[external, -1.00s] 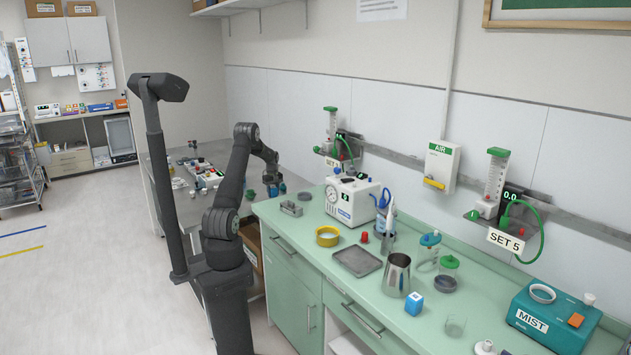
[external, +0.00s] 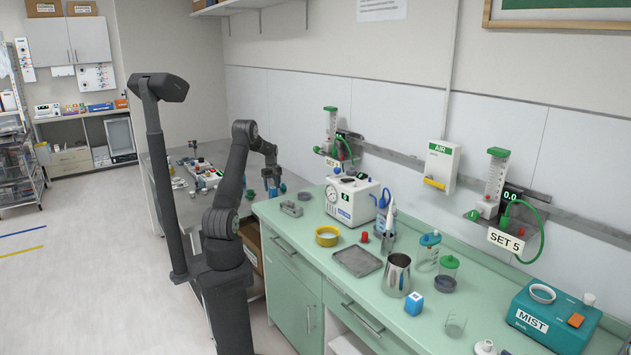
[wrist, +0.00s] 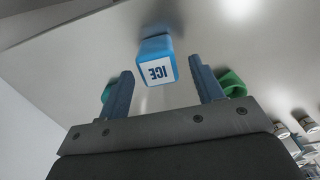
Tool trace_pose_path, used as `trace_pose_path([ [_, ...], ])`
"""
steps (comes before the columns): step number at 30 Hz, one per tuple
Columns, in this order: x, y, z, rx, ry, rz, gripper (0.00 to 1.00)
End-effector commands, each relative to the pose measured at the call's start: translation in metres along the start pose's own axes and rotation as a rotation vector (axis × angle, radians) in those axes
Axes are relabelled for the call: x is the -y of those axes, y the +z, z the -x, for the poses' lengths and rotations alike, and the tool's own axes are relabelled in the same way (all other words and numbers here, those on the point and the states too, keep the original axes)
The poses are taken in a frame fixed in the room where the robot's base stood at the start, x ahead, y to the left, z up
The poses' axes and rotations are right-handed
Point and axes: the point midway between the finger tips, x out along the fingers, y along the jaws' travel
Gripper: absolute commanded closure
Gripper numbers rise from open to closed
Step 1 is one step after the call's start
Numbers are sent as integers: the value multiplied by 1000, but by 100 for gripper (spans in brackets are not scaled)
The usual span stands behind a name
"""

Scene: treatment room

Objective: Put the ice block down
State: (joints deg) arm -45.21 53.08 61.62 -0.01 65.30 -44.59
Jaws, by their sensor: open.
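The ice block (wrist: 156,62) is blue with a white face marked ICE, upside down in the wrist view. It rests on a grey surface, ahead of and between my finger tips, with a gap on each side. My gripper (wrist: 161,66) is open and empty. In the external view my gripper (external: 271,180) is over the grey worktop beyond the green counter, pointing down. A separate blue cube with a pale mark (external: 414,303) sits on the green counter.
Green parts (wrist: 231,84) show behind both fingers in the wrist view. Several small items (external: 205,176) lie on the grey worktop left of my gripper. A metal bracket (external: 291,209), yellow tape roll (external: 327,236) and white pump unit (external: 352,200) stand on the near counter.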

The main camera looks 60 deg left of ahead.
Motion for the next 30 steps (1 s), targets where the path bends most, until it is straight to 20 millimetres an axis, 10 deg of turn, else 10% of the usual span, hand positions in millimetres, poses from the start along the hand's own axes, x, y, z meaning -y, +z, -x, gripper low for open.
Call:
trace_pose_path([
  [15, 1, -3, 116, -1, 1, 0, 39],
  [30, 1, -3, 132, 0, 0, 0, 35],
])
